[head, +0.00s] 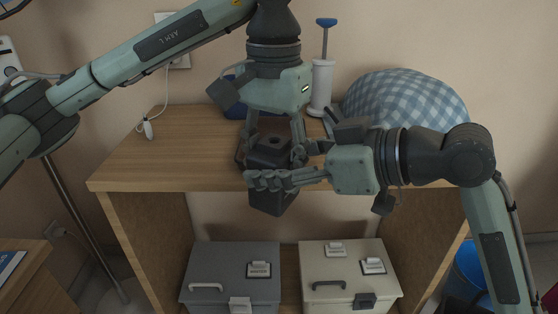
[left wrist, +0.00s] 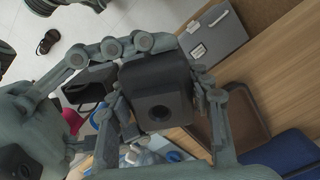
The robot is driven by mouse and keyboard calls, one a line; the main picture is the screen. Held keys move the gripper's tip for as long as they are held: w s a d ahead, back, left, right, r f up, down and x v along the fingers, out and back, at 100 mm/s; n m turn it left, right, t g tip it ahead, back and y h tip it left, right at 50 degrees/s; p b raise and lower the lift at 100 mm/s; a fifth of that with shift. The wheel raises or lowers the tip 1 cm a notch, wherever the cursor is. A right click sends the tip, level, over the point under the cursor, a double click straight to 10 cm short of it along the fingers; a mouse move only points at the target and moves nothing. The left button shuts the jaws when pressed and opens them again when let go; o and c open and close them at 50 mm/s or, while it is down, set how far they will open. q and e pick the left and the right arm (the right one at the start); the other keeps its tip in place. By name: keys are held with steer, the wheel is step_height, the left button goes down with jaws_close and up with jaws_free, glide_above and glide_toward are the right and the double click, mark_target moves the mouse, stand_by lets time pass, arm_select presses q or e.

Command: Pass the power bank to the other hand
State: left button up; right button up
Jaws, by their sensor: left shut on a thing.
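The power bank (head: 268,196) is a dark box with a round recess on its top face, held just in front of the desk edge. My left gripper (head: 273,150) points down from above and is shut on it. In the left wrist view the power bank (left wrist: 158,90) sits between my left fingers. My right gripper (head: 280,170) comes in from the right at the power bank, its fingers spread on either side. One right finger crosses the front of the power bank; the other is partly hidden behind it. I cannot tell whether the right fingers press on it.
The wooden desk (head: 150,165) lies just behind. A white pump cylinder (head: 321,85) and a blue checked rounded thing (head: 405,95) stand at its back. A grey box (head: 230,275) and a cream box (head: 345,275) are below. A blue bin (head: 468,270) is at lower right.

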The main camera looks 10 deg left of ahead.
arm_select(q)
steer(key=shift+s, duration=0.1)
arm_select(e)
steer(key=shift+w+d, duration=0.1)
steer(key=shift+w, duration=0.1)
steer(key=c, duration=0.4)
arm_select(q)
steer(key=o, duration=1)
steer(key=shift+c, duration=0.2)
arm_select(e)
steer(key=shift+c, duration=1.2)
arm_select(q)
steer(key=o, duration=0.5)
